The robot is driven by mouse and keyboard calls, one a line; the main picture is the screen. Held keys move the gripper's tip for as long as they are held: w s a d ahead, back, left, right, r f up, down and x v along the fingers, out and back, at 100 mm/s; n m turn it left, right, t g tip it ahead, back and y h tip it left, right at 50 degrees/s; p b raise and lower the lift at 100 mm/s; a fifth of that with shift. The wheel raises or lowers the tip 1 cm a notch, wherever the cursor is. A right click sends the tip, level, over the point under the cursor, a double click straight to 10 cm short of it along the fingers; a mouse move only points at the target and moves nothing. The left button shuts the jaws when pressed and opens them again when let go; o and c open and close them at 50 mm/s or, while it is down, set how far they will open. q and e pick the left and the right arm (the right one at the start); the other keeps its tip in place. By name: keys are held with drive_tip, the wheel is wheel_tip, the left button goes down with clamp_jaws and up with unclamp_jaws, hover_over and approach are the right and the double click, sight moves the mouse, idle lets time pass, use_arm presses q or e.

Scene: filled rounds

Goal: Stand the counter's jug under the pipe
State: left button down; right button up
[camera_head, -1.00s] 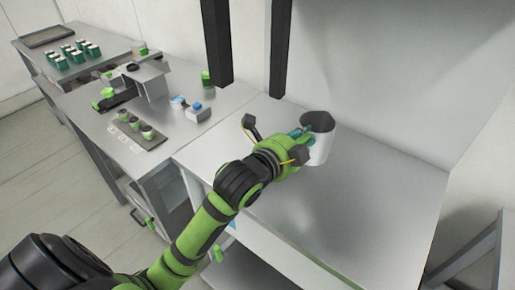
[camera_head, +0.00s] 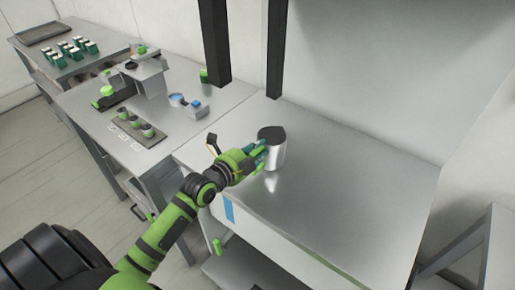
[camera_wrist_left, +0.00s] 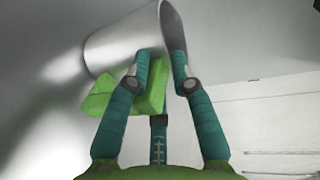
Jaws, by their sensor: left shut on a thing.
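The jug (camera_head: 278,152) is a silver, round vessel with a dark open top. It is upright at or just above the steel counter (camera_head: 330,205); I cannot tell whether its base touches. My left gripper (camera_head: 260,154) is at the jug's left side, shut on its green handle (camera_wrist_left: 125,96). In the left wrist view the teal fingers (camera_wrist_left: 162,72) close around that handle, and the jug's pale wall (camera_wrist_left: 112,42) is beyond them. I cannot make out a pipe in either view. My right gripper is not in view.
Two dark posts (camera_head: 215,45) (camera_head: 277,50) rise behind the counter. A side table at left holds a grey machine (camera_head: 147,75), a tray of small cups (camera_head: 138,125) and blue-topped items (camera_head: 197,108). The counter right of the jug is clear.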

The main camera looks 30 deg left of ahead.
use_arm(q)
drive_tip(key=shift+f, duration=0.2)
drive_tip(key=c, duration=1.1)
unclamp_jaws()
drive_tip(key=shift+r, duration=0.1)
drive_tip(key=shift+s, duration=0.25)
drive_tip(key=shift+b+v, duration=1.4)
drive_tip(key=shift+v, duration=4.35)
